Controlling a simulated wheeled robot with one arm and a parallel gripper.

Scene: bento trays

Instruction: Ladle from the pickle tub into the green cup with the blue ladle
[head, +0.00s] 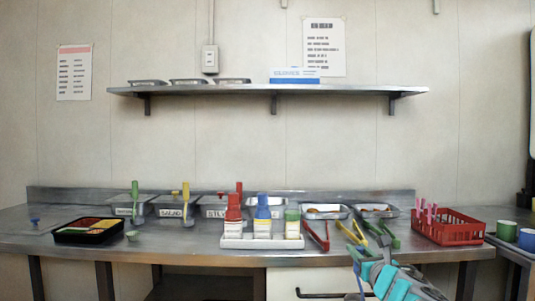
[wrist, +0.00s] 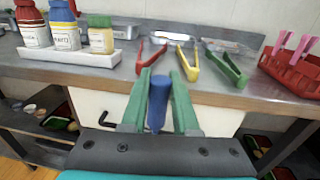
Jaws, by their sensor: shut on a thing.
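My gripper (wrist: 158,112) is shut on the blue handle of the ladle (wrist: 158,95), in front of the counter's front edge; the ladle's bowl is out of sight. In the head view my gripper (head: 362,270) is at the lower right. A small pale green cup (head: 132,236) stands on the counter at the left, beside a black bento tray (head: 88,239). A larger green cup (head: 506,230) stands at the far right. Steel tubs with labels line the back, one (head: 128,211) with a green ladle handle; I cannot tell which is the pickle tub.
A white caddy (head: 262,242) with red, blue and green bottles stands mid-counter. Red, yellow and green tongs (head: 356,233) lie right of it. A red basket (head: 448,232) holds pink pegs. A blue cup (head: 527,239) is far right.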

